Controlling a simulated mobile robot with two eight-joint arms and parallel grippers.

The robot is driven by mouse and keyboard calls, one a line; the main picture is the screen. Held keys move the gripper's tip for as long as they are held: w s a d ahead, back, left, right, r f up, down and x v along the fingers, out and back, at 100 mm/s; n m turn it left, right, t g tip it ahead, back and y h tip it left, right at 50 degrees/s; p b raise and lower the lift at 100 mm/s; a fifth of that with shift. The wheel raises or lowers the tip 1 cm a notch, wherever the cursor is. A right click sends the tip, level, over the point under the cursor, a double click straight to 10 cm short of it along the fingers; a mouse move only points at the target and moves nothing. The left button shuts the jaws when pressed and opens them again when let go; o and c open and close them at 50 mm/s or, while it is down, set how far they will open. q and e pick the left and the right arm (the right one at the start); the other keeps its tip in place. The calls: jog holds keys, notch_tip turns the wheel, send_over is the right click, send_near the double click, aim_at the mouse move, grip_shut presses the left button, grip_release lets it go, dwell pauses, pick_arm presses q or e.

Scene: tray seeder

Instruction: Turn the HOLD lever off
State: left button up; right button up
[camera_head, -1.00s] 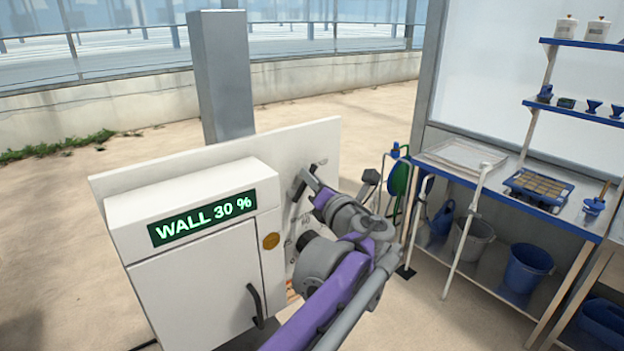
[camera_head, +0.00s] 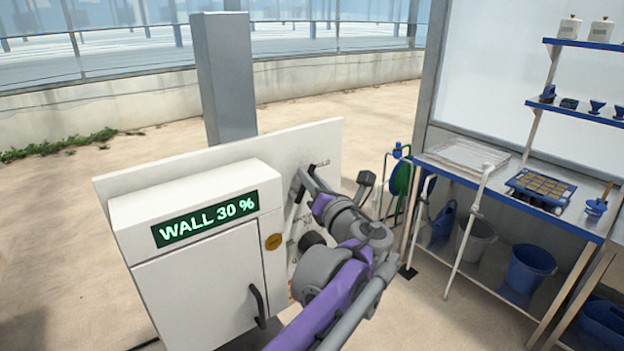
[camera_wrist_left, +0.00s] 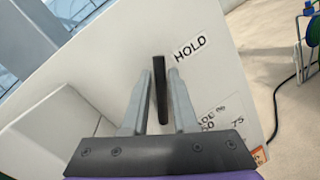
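The HOLD lever (camera_wrist_left: 161,92) is a dark upright bar on the white panel (camera_wrist_left: 110,75), left of the HOLD label (camera_wrist_left: 190,48) in the left wrist view. My left gripper (camera_wrist_left: 160,74) has a grey finger on each side of the lever. The fingers are apart, with narrow gaps beside the lever, so it looks open around it. In the head view my left gripper (camera_head: 303,186) is at the panel, below and left of the HOLD label (camera_head: 321,163), and I cannot make out the lever there. My right gripper is not in view.
A white cabinet (camera_head: 200,290) with a green "WALL 30 %" display (camera_head: 206,220) stands left of my arm. A dark round knob (camera_head: 312,240) is below the gripper. A grey post (camera_head: 226,80) rises behind. A bench (camera_head: 560,232) with trays stands at the right.

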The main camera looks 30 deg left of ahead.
pick_arm(q)
jog(key=shift+o, duration=1.2)
jog(key=shift+s, duration=0.1)
jog(key=b+v, duration=0.1)
jog(key=v, duration=0.9)
jog(key=shift+s+d, duration=0.2)
jog(key=shift+d, duration=0.1)
jog(key=shift+f, duration=0.15)
